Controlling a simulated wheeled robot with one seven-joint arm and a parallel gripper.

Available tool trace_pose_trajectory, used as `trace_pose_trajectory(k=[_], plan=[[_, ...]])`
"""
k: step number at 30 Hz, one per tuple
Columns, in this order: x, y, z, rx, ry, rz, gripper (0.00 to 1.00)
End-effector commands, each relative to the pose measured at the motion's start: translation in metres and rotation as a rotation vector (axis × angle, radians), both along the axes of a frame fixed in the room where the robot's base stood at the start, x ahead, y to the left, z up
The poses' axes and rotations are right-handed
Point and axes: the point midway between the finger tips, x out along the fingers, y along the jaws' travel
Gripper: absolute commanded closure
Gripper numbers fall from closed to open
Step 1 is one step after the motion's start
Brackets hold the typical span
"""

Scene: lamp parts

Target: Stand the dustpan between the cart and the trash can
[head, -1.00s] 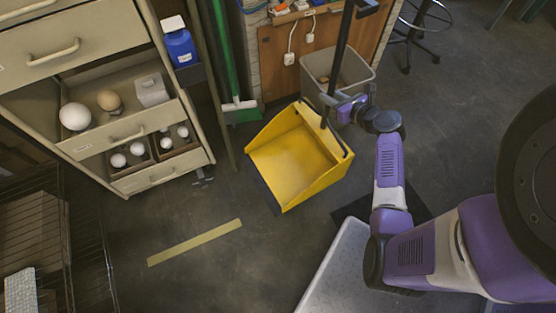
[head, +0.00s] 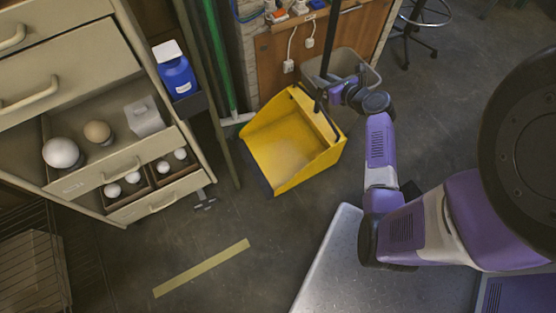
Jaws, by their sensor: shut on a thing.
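The yellow dustpan (head: 288,150) with its tall black handle (head: 328,45) is in the middle of the head view, its open mouth facing the lower left. My gripper (head: 330,92) is at the lower part of the black handle, shut on it; the fingertips are small and partly hidden. The grey trash can (head: 361,65) stands right behind the dustpan, partly covered by the handle and my arm. The beige cart (head: 150,170) with drawers stands at the left, apart from the dustpan by a stretch of floor. I cannot tell whether the dustpan touches the floor.
A green broom (head: 220,70) leans behind the cart's right side. A yellow tape strip (head: 202,268) marks clear floor in front. A wire rack (head: 40,262) stands at lower left, a wheeled stool (head: 415,28) at upper right.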

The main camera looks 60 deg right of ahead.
Motion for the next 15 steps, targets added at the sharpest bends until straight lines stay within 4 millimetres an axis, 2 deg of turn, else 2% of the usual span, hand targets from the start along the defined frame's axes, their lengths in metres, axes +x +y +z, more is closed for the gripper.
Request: trace_pose_trajectory(k=[10, 15], plan=[[-0.002, -0.009, -0.016, -0.004, -0.011, -0.008, 1.00], [-0.001, -0.011, -0.015, -0.001, -0.013, 0.000, 1.00]])
